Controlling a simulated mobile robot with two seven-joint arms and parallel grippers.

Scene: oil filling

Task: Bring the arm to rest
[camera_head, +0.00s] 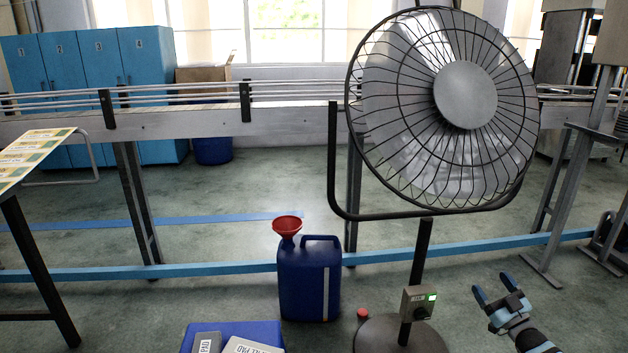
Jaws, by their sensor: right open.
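My right gripper (500,290) is at the lower right, held above the floor to the right of the fan's stand. Its two blue-tipped fingers are apart, with nothing between them. My left gripper is not in the picture. A blue oil canister (302,285) stands upright on the floor near the middle. A red funnel (287,226) sits upright in its mouth. A small red cap-like object (363,313) is right of the canister, by the fan base.
A blue bin (232,328) with labelled pads is at the bottom. A conveyor (180,122) runs across behind. Blue lockers (95,65) stand at the back left.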

